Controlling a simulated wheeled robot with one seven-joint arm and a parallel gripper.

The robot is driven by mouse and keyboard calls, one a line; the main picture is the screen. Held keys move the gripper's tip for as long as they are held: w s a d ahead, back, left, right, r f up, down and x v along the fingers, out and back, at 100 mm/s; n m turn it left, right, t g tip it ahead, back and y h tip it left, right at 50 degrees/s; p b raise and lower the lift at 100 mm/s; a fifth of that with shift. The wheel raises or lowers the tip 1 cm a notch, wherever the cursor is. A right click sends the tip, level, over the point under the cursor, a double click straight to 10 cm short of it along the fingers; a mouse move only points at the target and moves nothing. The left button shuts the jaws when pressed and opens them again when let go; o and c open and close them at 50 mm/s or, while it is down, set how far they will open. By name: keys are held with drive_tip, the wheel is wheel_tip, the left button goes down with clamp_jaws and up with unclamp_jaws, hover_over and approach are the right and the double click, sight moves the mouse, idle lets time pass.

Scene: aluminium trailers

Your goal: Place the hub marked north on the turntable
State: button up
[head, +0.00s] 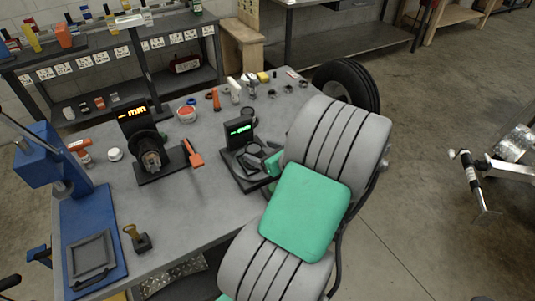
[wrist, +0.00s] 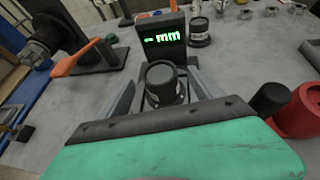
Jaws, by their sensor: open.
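A dark round hub-like cylinder (wrist: 163,82) stands upright in front of the green-lit gauge (wrist: 163,38) in the wrist view. My gripper (wrist: 163,83) is open, its grey fingers either side of the cylinder; I cannot tell whether they touch it. No north marking is readable on it. Another dark hub with a pale label (wrist: 200,32) stands behind it to the right. In the head view the green-lit gauge (head: 239,129) stands on a dark base; a round dark part, perhaps the turntable, is partly hidden by my gripper.
A second gauge with an orange display (head: 132,113) and orange handle (head: 193,153) stands to the left. A blue press (head: 85,215) is at the left edge. Several small parts line the workbench's back. A red object (wrist: 300,112) is close on the right in the wrist view.

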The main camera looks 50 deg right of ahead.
drive_tip(key=d+v, duration=0.1)
drive_tip(key=v, duration=0.4)
drive_tip(key=w+a+n+g+y, duration=0.2)
drive_tip(key=w+a+n+g, duration=0.1)
drive_tip(key=a+n, duration=0.6)
drive_tip(key=w+a+n+g+y, duration=0.2)
drive_tip(key=w+a+n+g, duration=0.1)
drive_tip(key=a+n, duration=0.55)
drive_tip(key=s+a+r+n+g+h, duration=0.1)
drive_tip(key=s+a+r+n, duration=0.2)
drive_tip(key=a+n, duration=0.3)
drive_tip(key=s+a+r+n+g+h, duration=0.1)
drive_tip(key=a+n, duration=0.6)
drive_tip(key=n, duration=0.7)
wheel_tip(320, 180, up, 3)
drive_tip(key=shift+s+a+r+g, duration=0.1)
drive_tip(key=shift+s+a+g, duration=0.3)
drive_tip(key=shift+s, duration=0.75)
drive_tip(key=shift+d, duration=0.15)
